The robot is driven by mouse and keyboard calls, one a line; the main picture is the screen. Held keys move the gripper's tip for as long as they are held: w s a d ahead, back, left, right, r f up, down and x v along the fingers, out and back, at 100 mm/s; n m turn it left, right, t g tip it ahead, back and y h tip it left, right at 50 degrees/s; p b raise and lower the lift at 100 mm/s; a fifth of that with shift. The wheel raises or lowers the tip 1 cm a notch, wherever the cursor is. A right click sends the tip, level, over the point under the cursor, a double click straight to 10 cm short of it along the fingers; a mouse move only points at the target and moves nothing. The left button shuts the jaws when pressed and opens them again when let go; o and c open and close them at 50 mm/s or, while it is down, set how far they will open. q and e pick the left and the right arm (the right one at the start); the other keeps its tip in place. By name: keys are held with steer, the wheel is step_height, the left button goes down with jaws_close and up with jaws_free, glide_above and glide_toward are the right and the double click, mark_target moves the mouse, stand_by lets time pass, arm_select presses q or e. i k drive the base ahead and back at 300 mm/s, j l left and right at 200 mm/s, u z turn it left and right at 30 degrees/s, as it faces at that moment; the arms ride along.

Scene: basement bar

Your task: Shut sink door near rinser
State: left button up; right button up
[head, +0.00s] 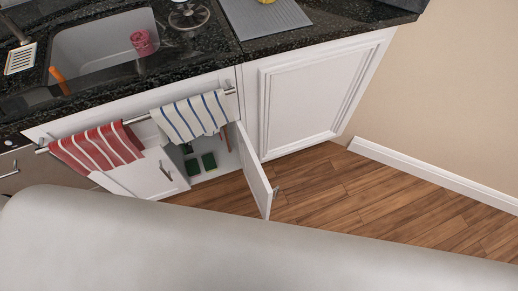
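The white sink cabinet stands under the black counter. Its right door (256,172) stands open, swung out toward me, with a small metal handle (275,192) near its free edge. Its left door (145,178) looks shut, with a bar handle (165,170). Through the opening I see dark green items (208,161) on the cabinet floor. The round rinser (188,14) sits on the counter above, right of the sink (100,42). Neither of my grippers is in view.
A striped red towel (97,148) and a blue-striped white towel (190,116) hang on a rail above the doors. A closed white panel (305,100) is to the right. Wooden floor (360,200) is clear there. A large pale surface, likely mine, fills the bottom.

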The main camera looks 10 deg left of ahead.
mark_target(261, 191)
steer(key=l+u, duration=0.1)
steer(key=u, duration=0.3)
steer(key=l+u, duration=0.15)
steer(key=u, duration=0.3)
steer(key=l+u, duration=0.15)
steer(key=u, duration=0.25)
steer(key=k+l+u, duration=0.1)
steer(key=l+u, duration=0.15)
steer(key=l, duration=0.2)
steer(key=k+l+u, duration=0.1)
steer(key=l+u, duration=0.15)
steer(key=l, duration=0.2)
steer(key=k+l+u, duration=0.25)
steer(key=l, duration=0.15)
steer(key=k+l, duration=0.1)
steer(key=l, duration=0.15)
steer(key=k+l, duration=0.1)
steer(key=l, duration=0.2)
